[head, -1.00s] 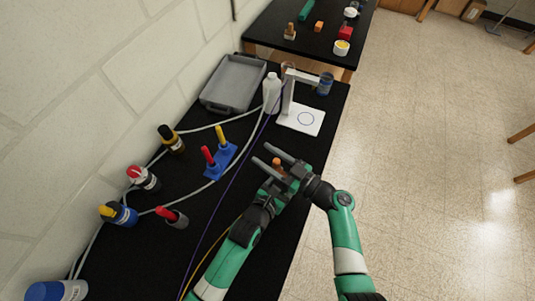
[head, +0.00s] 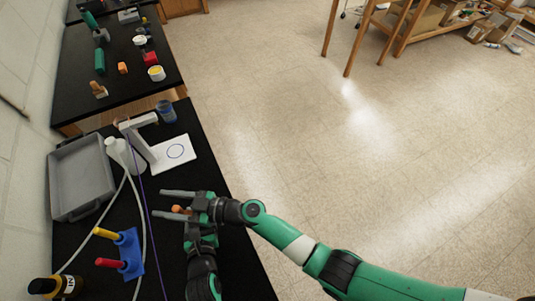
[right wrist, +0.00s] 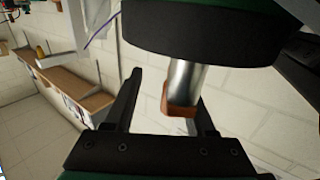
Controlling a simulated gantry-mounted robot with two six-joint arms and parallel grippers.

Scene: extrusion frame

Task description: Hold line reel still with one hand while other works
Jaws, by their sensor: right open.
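My right gripper (head: 163,203) is open in the head view, with its two grey fingers pointing left above the black table. A small orange-brown piece (head: 181,209) shows between the fingers. In the right wrist view, a silver cylinder with a copper-coloured end (right wrist: 180,108) sits between the open dark fingers (right wrist: 165,112); whether they touch it is unclear. My left arm comes up from below, and its gripper is hidden by the right one. A purple line (head: 146,215) runs down the table from the white stand (head: 142,145). I cannot clearly identify a line reel.
A grey tray (head: 54,180), white bottle (head: 134,160) and blue jar (head: 166,111) stand toward the back. A blue holder (head: 132,255) carries red and yellow handles. The floor to the right is open.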

